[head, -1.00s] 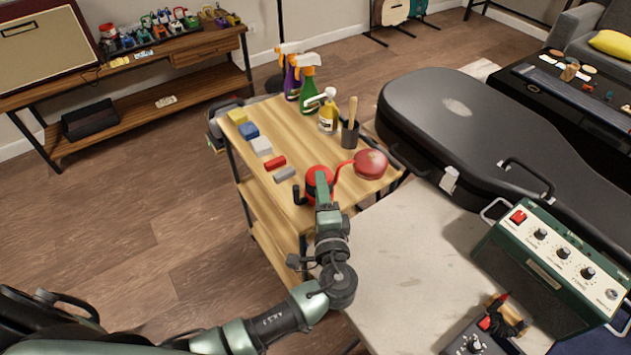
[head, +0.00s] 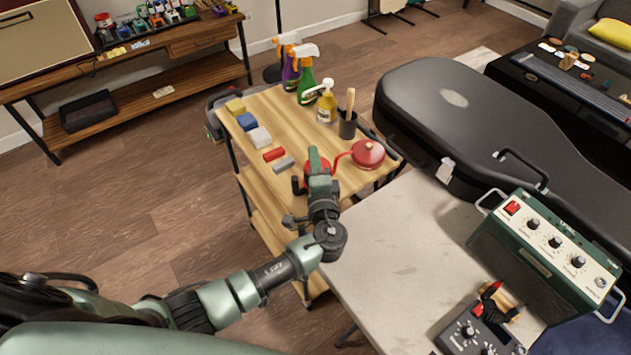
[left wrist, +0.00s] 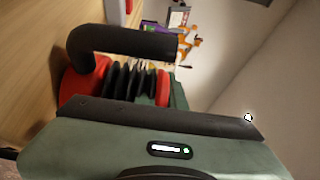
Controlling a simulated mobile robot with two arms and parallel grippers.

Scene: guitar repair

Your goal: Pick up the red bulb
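The red bulb (head: 368,154) is round and lies on the wooden cart top, near its right edge. A red tube runs left from it to a red body with a black handle (head: 296,185). My left gripper (head: 317,163) is over that red body and partly hides it, left of the bulb and apart from it. In the left wrist view, the green and black gripper fills the bottom, close to the red body (left wrist: 85,82), its black ribs (left wrist: 128,80) and a bent black handle (left wrist: 125,40). Whether the fingers are closed on it is hidden. My right gripper is out of view.
On the cart (head: 262,100), spray bottles (head: 306,82), a yellow bottle (head: 326,105) and a dark cup (head: 347,124) stand behind the bulb. Several small blocks (head: 258,137) lie left. A guitar case (head: 470,110) and a green amplifier (head: 545,255) are right.

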